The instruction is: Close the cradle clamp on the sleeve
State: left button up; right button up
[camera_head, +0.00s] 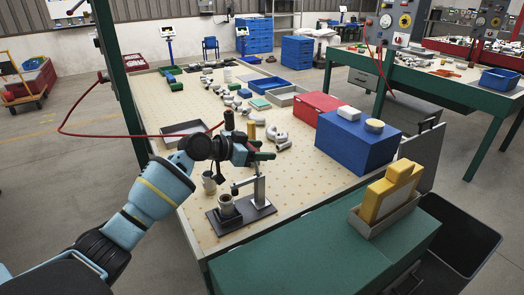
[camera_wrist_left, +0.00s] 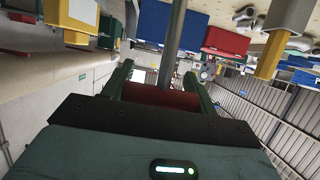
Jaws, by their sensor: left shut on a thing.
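The cradle clamp (camera_head: 259,190) stands on a dark base plate at the near end of the perforated bench, with an upright metal post on its right side. The sleeve (camera_head: 227,203), a short grey ring-like part, sits upright in the cradle on the left of that plate. My left gripper (camera_head: 258,155) is above the post. In the left wrist view its two green fingers (camera_wrist_left: 158,88) are shut on a red grip (camera_wrist_left: 155,96), with a grey rod (camera_wrist_left: 173,45) running away from it, apparently the clamp's handle. The clamp's contact with the sleeve cannot be made out. My right gripper is not in view.
A small cup-like part (camera_head: 209,182) stands just behind the plate. A grey tray (camera_head: 186,131), a yellow cylinder (camera_head: 251,131) and grey pipe fittings (camera_head: 276,134) lie farther back. A blue box (camera_head: 355,145) and a yellow block (camera_head: 390,193) stand to the right.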

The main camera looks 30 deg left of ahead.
pick_arm(q)
jog(key=o, duration=1.4)
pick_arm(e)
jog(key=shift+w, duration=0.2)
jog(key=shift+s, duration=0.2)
pick_arm(q)
jog(key=shift+s+a, duration=0.15)
jog(key=shift+s, duration=0.05)
jog(key=v, duration=0.7)
jog(key=shift+s+r, duration=0.1)
jog(key=shift+r, duration=0.05)
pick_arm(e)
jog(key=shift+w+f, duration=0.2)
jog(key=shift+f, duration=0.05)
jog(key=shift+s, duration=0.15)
